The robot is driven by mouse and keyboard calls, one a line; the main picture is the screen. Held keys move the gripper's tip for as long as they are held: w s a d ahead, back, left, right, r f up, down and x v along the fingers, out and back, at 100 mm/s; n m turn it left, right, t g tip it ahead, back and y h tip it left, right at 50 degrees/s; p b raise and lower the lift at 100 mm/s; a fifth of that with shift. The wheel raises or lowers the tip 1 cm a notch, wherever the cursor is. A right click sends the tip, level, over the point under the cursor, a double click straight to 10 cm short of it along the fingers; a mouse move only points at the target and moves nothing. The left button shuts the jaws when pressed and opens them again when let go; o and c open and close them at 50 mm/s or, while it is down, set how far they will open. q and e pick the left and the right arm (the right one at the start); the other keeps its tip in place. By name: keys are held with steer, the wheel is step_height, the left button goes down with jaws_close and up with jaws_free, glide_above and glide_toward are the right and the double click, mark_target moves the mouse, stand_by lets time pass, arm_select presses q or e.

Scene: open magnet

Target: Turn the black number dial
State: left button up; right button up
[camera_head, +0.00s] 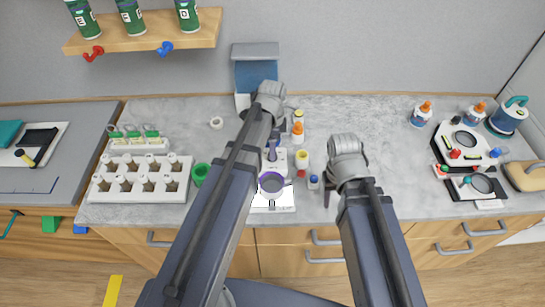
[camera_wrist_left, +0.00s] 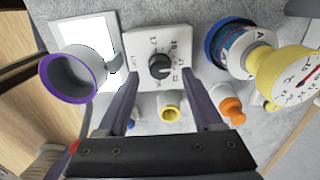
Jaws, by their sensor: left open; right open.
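The black dial (camera_wrist_left: 160,66) is a round knob on a white box (camera_wrist_left: 145,40) with printed numbers around it, seen in the left wrist view. My left gripper (camera_wrist_left: 160,76) is open, with its two purple-grey fingers apart on either side of the dial in that view. I cannot tell whether they touch it. In the head view my left gripper (camera_head: 272,150) is over the middle of the counter, and my left arm hides much of the box. My right gripper (camera_head: 328,190) is near the counter's front edge, mostly hidden by its own wrist, and away from the dial.
A purple-rimmed cup (camera_wrist_left: 73,75) stands close left of the box by a white pad (camera_wrist_left: 88,45). A blue-ringed container (camera_wrist_left: 240,50), a yellow-rimmed dial instrument (camera_wrist_left: 297,75), an orange-capped bottle (camera_wrist_left: 230,108) and a yellow cup (camera_wrist_left: 170,108) crowd nearby. A white rack (camera_head: 140,178) stands left.

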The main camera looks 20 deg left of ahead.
arm_select(q)
steer(key=shift+f+b, duration=0.95)
steer(key=shift+f, duration=0.55)
arm_select(e)
steer(key=shift+f, duration=1.5)
arm_select(q)
steer(key=shift+r, duration=0.1)
steer(key=shift+c, duration=0.3)
jaws_close()
